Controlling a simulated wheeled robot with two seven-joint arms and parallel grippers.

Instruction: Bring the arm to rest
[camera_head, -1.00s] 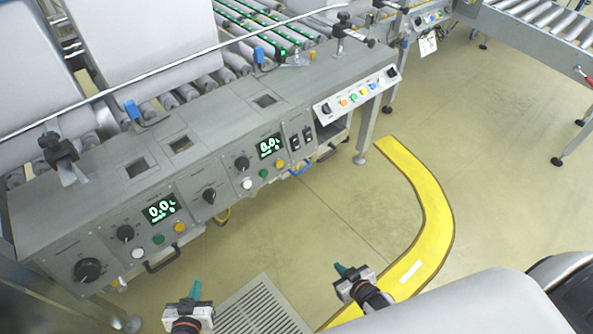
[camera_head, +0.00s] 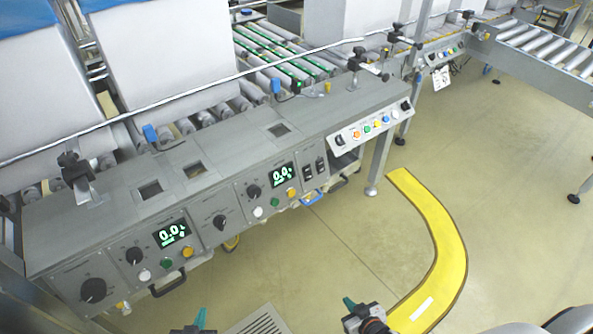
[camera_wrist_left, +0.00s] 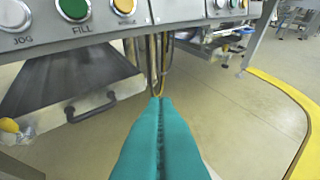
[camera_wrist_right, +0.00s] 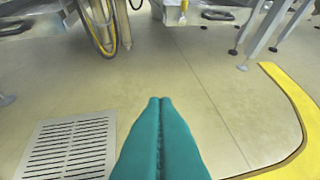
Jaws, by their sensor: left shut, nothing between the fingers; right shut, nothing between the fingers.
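My left gripper (camera_head: 200,318) is at the bottom edge of the head view, mostly cut off. In the left wrist view its teal fingers (camera_wrist_left: 162,100) are pressed together with nothing between them, below the panel's buttons. My right gripper (camera_head: 349,303) is low in the middle of the head view, over the floor. In the right wrist view its teal fingers (camera_wrist_right: 160,100) are also together and empty, pointing out over bare floor. Both grippers are apart from the machine.
A grey machine console (camera_head: 228,157) with knobs, buttons and two displays stands ahead. A floor grate (camera_head: 262,320) and a curved yellow floor strip (camera_head: 450,245) lie near my grippers. A roller conveyor (camera_head: 545,45) is at the far right. The floor between is clear.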

